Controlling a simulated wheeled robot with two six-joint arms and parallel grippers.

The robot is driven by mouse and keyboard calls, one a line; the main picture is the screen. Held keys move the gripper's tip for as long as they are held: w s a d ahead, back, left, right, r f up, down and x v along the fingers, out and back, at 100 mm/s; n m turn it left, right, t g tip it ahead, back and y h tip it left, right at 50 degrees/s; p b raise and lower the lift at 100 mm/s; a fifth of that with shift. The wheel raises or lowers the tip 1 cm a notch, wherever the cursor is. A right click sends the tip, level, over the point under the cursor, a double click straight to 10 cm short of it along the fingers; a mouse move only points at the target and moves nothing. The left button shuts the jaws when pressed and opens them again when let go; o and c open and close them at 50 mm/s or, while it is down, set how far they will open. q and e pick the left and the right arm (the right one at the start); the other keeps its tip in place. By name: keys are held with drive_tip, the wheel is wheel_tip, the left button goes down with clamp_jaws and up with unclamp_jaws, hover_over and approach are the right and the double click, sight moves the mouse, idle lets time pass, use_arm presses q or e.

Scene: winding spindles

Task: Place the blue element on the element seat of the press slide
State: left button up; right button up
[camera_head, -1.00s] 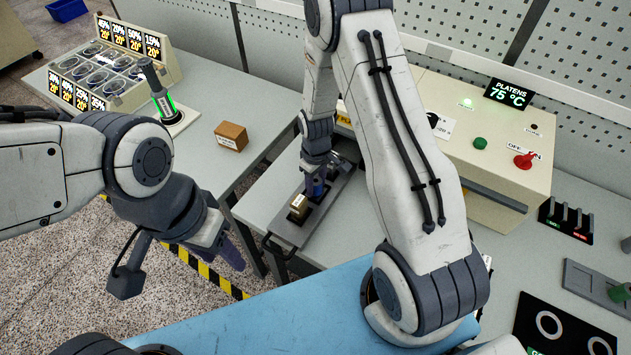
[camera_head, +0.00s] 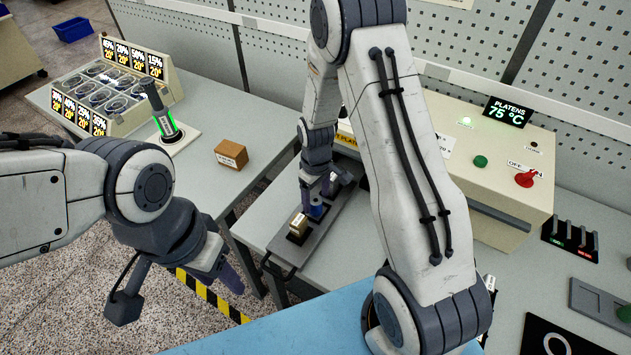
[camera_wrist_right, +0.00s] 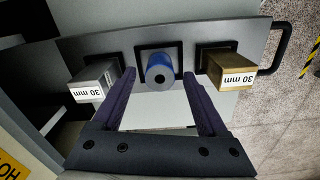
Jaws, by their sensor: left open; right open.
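The blue element (camera_wrist_right: 160,72) stands upright in the middle square seat of the press slide (camera_wrist_right: 125,42), seen in the right wrist view. It also shows in the head view (camera_head: 318,208). My right gripper (camera_wrist_right: 162,80) is open, its fingers on either side of the blue element with gaps between. In the head view my right gripper (camera_head: 318,198) is over the slide. A silver block (camera_wrist_right: 96,80) labelled 30 mm and a brass block (camera_wrist_right: 230,68) labelled 30 mm stand in the seats on either side. My left gripper (camera_head: 225,270) is open and empty, away from the slide.
The press housing (camera_head: 490,170) with a 75 °C display stands behind at the right. A small brown box (camera_head: 231,154) and a tester with a green-lit tube (camera_head: 165,122) are on the left table. The slide's handle (camera_head: 280,270) points to the front.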

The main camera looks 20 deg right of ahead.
sight(316, 200)
wheel_tip(316, 200, up, 9)
drive_tip(key=b, duration=0.2)
drive_tip(key=s+a+r+n, duration=0.1)
drive_tip(key=s+a+r, duration=0.6)
drive_tip(key=s+a, duration=0.25)
drive_tip(key=s+a+r, duration=0.1)
drive_tip(key=s+a, duration=0.1)
drive_tip(key=s, duration=0.5)
drive_tip(key=s+a+r+y, duration=0.1)
drive_tip(key=s+a+r, duration=0.1)
drive_tip(key=s, duration=0.5)
drive_tip(key=shift+s+a+r+n, duration=0.15)
drive_tip(key=shift+s+a+n, duration=0.05)
drive_tip(key=shift+a+n, duration=0.2)
wheel_tip(316, 200, down, 3)
drive_tip(key=b, duration=0.2)
drive_tip(key=shift+b, duration=0.35)
